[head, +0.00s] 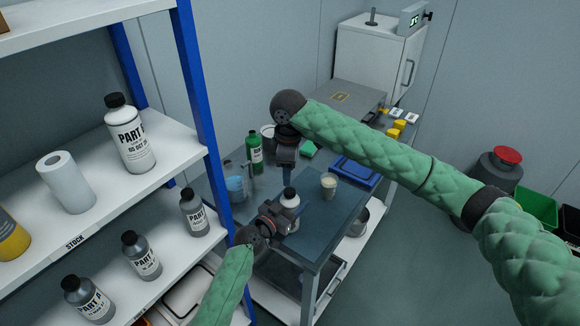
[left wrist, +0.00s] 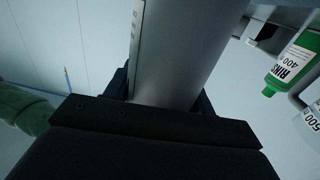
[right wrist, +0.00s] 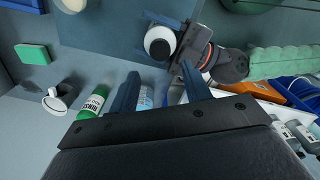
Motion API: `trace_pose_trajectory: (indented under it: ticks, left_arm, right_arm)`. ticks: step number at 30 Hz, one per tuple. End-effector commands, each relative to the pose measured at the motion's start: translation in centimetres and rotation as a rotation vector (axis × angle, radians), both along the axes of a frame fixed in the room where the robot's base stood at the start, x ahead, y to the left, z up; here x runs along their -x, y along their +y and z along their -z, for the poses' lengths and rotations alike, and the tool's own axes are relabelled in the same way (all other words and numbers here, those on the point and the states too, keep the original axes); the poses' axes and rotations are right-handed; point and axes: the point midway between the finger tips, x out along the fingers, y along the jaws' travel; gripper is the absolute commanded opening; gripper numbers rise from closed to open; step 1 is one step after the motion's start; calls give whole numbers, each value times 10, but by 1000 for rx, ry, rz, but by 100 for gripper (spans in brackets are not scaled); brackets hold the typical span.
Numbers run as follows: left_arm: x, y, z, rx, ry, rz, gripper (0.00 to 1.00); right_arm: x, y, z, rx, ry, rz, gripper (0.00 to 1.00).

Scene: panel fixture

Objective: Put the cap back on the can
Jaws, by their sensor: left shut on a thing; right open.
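My left gripper (head: 284,214) is shut on a grey can (left wrist: 190,50) just above the blue-grey bench. The can has a white shoulder (head: 290,198) and a small dark top. In the right wrist view its top (right wrist: 160,43) shows as a white round with a dark area; I cannot tell whether that is a cap or an opening. My right gripper (head: 287,178) points down behind the can, apart from it. The right wrist view shows its fingers (right wrist: 160,90) open with nothing between them. I cannot make out a loose cap.
A green rinse bottle (head: 255,152) and a beaker of blue liquid (head: 236,186) stand left of my right gripper. A cup (head: 329,186) stands to the right, near a blue tray (head: 357,172). A shelf (head: 160,165) with several bottles is close on the left.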

Motion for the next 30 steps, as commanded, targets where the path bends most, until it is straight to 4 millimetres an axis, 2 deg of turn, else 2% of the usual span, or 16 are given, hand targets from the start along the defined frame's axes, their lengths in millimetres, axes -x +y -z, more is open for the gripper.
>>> trace_pose_trajectory:
  ticks: [9, 15, 30]
  left_arm:
    - [0, 0, 0, 0, 0, 0, 0]
    - [0, 0, 0, 0, 0, 0, 0]
    - [0, 0, 0, 0, 0, 0, 0]
  right_arm:
    - [0, -3, -8, 5, 3, -453, 48]
    - [1, -4, -10, 5, 7, -626, 48]
    - [1, -4, -10, 5, 7, -678, 48]
